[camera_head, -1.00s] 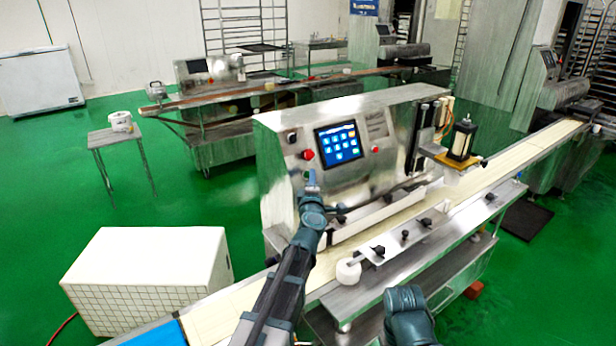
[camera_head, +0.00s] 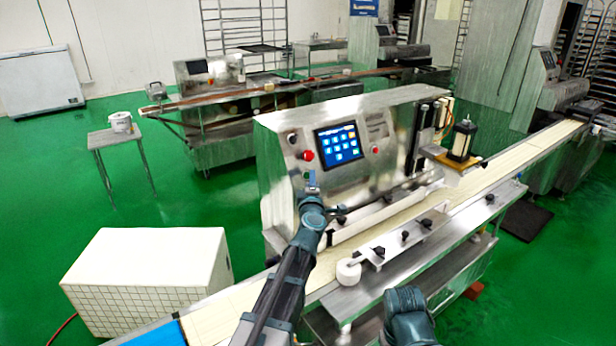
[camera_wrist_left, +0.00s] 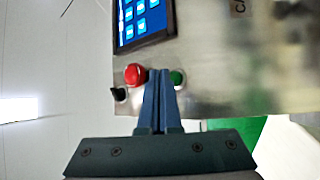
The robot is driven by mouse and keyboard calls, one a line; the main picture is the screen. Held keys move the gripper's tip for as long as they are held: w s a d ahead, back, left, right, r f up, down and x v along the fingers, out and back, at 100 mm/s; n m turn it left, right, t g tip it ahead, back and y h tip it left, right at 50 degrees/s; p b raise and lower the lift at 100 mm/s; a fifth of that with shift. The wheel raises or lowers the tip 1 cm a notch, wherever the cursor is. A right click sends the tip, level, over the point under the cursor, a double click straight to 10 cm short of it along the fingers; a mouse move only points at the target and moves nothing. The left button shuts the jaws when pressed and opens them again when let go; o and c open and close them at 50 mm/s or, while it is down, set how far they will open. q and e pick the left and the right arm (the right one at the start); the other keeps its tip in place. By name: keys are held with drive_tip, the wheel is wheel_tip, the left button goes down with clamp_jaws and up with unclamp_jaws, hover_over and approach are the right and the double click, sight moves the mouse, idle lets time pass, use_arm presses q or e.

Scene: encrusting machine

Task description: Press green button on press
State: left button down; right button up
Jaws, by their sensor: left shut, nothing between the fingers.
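The press is a steel machine (camera_head: 275,190) with a blue touchscreen (camera_head: 338,144), standing behind the conveyor. In the left wrist view, the green button (camera_wrist_left: 177,77) sits on the steel panel just right of my left fingertips (camera_wrist_left: 159,72). The fingers partly cover its left edge. The red button (camera_wrist_left: 134,74) is just left of the fingertips. In the head view, my left gripper (camera_head: 312,180) is at the panel's front, below the red button (camera_head: 308,155). Its fingers are shut and empty. I cannot tell whether they touch the panel.
A dark knob (camera_wrist_left: 118,93) sits left of the red button. The screen (camera_wrist_left: 145,22) is above the buttons. The conveyor belt (camera_head: 480,188) runs in front of the press. A white tiled box (camera_head: 150,280) stands at the left. Part of my right arm shows at the bottom.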

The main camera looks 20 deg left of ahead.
use_arm(q)
drive_tip(key=shift+w+a+f, duration=0.1)
drive_tip(key=shift+a+f, duration=0.05)
idle(0.8)
drive_tip(key=shift+w+a, duration=0.15)
drive_tip(key=shift+w+a+f+b, duration=0.2)
drive_tip(key=shift+a+b, duration=0.1)
drive_tip(key=shift+b, duration=0.05)
idle(0.8)
idle(0.3)
drive_tip(key=shift+s+d+r+p, duration=0.35)
drive_tip(key=shift+s+d, duration=0.1)
drive_tip(key=shift+d, duration=0.1)
drive_tip(key=s+d+r+p, duration=0.2)
drive_tip(key=d, duration=0.1)
drive_tip(key=shift+s+d+r, duration=0.1)
drive_tip(key=shift+s+d, duration=0.2)
drive_tip(key=shift+s, duration=0.1)
idle(0.8)
